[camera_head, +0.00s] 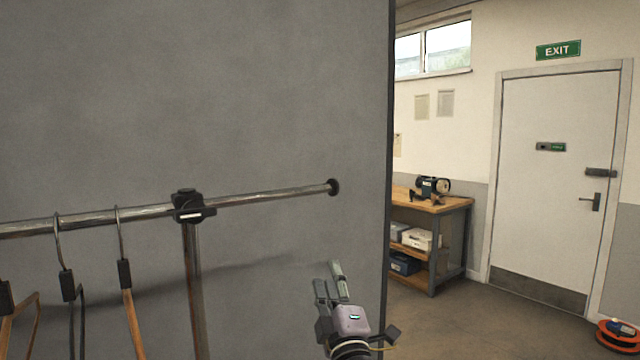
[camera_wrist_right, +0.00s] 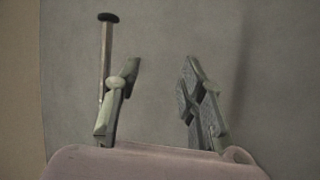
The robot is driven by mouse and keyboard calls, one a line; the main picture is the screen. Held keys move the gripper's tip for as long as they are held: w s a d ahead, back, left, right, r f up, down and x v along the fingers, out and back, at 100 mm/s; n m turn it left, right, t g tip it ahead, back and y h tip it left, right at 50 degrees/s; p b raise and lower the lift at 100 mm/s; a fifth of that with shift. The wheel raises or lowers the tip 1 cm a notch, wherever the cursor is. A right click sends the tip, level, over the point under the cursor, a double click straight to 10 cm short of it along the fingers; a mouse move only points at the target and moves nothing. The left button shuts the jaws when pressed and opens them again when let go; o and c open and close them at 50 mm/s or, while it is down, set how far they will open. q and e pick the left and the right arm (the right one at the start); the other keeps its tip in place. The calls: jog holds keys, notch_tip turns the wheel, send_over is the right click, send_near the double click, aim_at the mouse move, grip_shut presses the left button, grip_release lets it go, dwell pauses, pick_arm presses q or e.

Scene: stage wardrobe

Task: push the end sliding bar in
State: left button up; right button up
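The end sliding bar (camera_head: 265,196) is a thin metal tube that sticks out to the right from a black clamp (camera_head: 188,206) on the clothes rail. A round black cap (camera_head: 333,187) closes its free end. My right gripper (camera_head: 329,275) is below the capped end in the head view, empty and apart from it. In the right wrist view, its two fingers (camera_wrist_right: 161,70) stand apart with a clear gap. There the bar (camera_wrist_right: 105,70) and its black cap (camera_wrist_right: 108,17) show at the left, outside the gap and partly behind the left finger. My left gripper is not in view.
Hangers (camera_head: 122,275) hang on the thicker rail (camera_head: 85,220) at left, and an upright post (camera_head: 194,290) stands under the clamp. A large grey panel (camera_head: 260,80) is behind the bar. A workbench (camera_head: 440,205) and an exit door (camera_head: 550,180) are farther right.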

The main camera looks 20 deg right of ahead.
jog(key=t, duration=0.2)
send_near(320, 192)
jog(key=shift+h, duration=0.3)
jog(key=p+x, duration=0.4)
jog(key=x, duration=0.5)
jog(key=shift+w+r, duration=0.15)
jog(key=shift+w, duration=0.25)
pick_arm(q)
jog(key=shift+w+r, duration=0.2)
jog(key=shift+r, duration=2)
pick_arm(e)
jog(key=shift+w+d+r, duration=0.1)
jog(key=shift+w+r, duration=0.25)
jog(key=shift+w, duration=0.3)
jog(key=shift+c, duration=0.3)
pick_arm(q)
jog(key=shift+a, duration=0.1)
pick_arm(e)
grip_shut()
